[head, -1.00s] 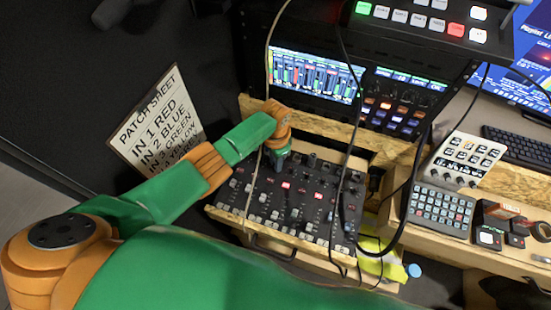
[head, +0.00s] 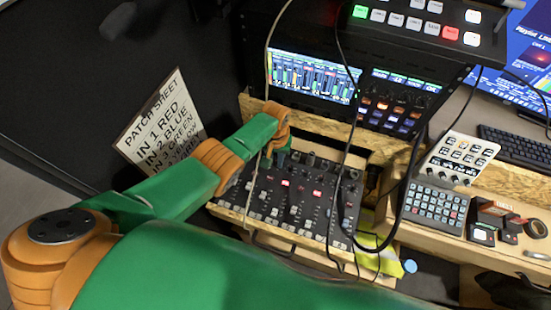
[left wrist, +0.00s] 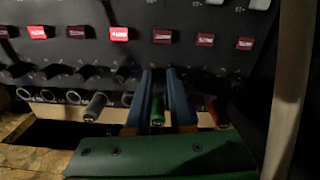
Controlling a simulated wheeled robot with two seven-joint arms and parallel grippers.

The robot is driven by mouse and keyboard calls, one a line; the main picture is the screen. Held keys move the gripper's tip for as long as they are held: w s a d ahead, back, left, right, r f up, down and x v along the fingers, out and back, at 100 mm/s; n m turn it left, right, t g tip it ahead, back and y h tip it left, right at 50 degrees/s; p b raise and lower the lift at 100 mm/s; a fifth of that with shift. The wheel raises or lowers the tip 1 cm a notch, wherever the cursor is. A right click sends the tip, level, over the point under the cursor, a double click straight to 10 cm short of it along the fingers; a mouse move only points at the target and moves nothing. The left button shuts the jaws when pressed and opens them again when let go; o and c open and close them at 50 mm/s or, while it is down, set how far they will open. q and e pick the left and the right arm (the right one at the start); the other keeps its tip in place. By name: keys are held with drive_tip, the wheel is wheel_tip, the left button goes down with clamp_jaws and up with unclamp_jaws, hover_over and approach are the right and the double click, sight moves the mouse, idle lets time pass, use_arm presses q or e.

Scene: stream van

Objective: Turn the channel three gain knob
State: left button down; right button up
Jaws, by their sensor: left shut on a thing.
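The black mixer (head: 290,212) lies on a wooden shelf, with rows of knobs and faders and a few red lit buttons. My left gripper (head: 276,158) reaches down to its far edge. In the left wrist view its two blue fingers (left wrist: 160,80) are closed in on a knob in the row below the red buttons. The fingers hide that knob. A green plug (left wrist: 157,112) shows between the fingers, in line with it. A grey plug (left wrist: 95,107) and a red plug (left wrist: 218,112) stand either side. My right gripper is out of view.
The patch sheet (head: 160,125) leans at left and lists IN 3 as green. Dark cables (head: 345,150) hang across the mixer, and a pale cable (head: 268,75) hangs by my gripper. A lit rack screen (head: 310,75) stands behind. A grid pad (head: 436,208) sits at right.

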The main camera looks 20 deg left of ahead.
sight(275, 162)
use_arm(q)
drive_tip(key=shift+n, duration=0.6)
drive_tip(key=c, duration=0.8)
unclamp_jaws()
wheel_tip(275, 162, up, 7)
drive_tip(key=p, duration=0.4)
drive_tip(key=shift+r+p, duration=0.2)
drive_tip(key=shift+p, duration=0.15)
drive_tip(key=shift+f, duration=0.1)
drive_tip(key=shift+s+f, duration=0.1)
